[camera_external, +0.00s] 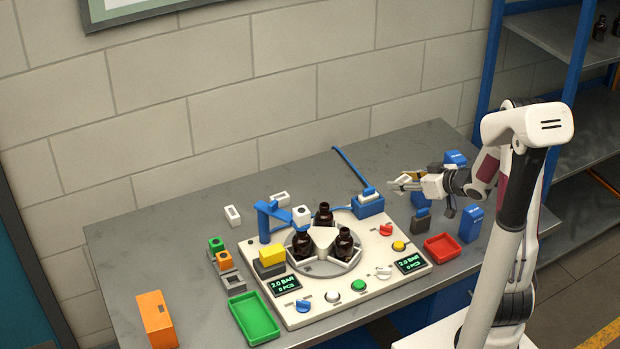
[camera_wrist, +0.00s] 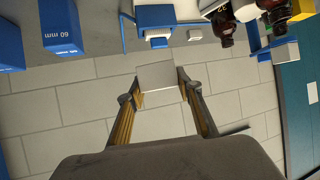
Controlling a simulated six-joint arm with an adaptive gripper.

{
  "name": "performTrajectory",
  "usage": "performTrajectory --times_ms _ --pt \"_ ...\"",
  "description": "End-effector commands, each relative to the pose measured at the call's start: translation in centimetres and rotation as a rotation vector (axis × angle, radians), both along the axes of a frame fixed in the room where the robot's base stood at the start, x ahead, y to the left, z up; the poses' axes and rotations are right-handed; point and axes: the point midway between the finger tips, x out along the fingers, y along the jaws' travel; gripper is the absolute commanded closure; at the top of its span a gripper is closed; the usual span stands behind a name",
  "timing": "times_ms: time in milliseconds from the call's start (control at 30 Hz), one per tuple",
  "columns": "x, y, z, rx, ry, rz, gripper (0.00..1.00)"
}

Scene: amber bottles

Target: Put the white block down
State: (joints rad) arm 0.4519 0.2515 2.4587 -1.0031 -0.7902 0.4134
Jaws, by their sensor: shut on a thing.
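My gripper (camera_external: 406,183) reaches in from the right, held above the back right part of the grey table. In the wrist view, my gripper (camera_wrist: 157,96) is shut on a white block (camera_wrist: 158,75), which sits between the two fingertips. In the external view the block is too small to tell clearly from the fingers. The wrist view looks sideways across the scene, with wall behind the block, and shows no surface touching it.
The white station plate (camera_external: 317,307) carries brown bottles (camera_external: 303,244) on a turntable. Blue blocks (camera_external: 470,222) and a red tray (camera_external: 442,248) stand near my arm. A green tray (camera_external: 254,318) and an orange box (camera_external: 157,320) are at left. The table's back (camera_external: 330,180) has free room.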

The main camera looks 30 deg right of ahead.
Motion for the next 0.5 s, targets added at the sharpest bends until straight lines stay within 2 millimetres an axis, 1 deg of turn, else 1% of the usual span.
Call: performTrajectory --times_ms 167,367,500 --pt "0.1 1.4 0.0 0.0 0.0 0.001 0.9" --pt "0.4 3.8 -0.3 0.001 0.001 0.002 0.9" --pt "0.9 5.6 -0.9 0.0 0.002 0.004 0.9"
